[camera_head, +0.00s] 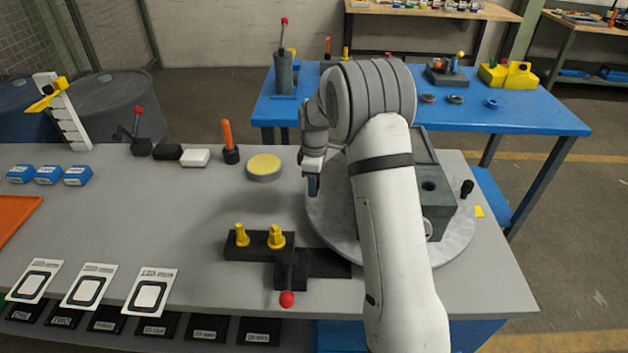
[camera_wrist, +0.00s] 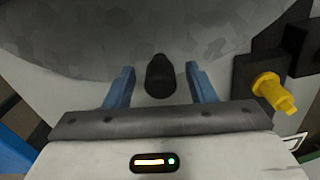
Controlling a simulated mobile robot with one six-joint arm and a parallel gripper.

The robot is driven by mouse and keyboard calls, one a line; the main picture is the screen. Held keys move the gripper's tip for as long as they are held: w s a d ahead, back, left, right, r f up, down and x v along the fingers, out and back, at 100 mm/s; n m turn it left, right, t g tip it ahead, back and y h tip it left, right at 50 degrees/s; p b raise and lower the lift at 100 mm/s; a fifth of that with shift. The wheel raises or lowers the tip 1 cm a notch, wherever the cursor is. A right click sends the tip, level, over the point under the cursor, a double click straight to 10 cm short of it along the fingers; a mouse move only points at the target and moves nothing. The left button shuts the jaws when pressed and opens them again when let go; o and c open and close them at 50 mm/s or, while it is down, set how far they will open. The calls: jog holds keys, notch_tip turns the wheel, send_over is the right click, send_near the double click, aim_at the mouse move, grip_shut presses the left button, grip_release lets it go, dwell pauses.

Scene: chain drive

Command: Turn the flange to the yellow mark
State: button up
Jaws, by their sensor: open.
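The flange is a round grey disc (camera_head: 325,222) lying flat on the grey table, partly hidden behind my arm. The yellow mark (camera_head: 480,211) is a small patch at its right rim. A black knob (camera_head: 467,188) stands near that rim, close to the mark. My gripper (camera_head: 313,186) points down at the left edge of the disc. In the wrist view its blue fingers are open, and a dark upright knob (camera_wrist: 160,80) stands between them at the disc's edge, with a gap on both sides.
A grey box-like block (camera_head: 437,212) sits over the disc behind my arm. A black fixture (camera_head: 262,252) with yellow pegs (camera_head: 276,237) and a red-knobbed lever (camera_head: 287,298) stands just left of the disc. A yellow-topped round pad (camera_head: 264,167) lies behind the fixture.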

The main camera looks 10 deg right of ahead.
grip_shut()
dwell(0.5)
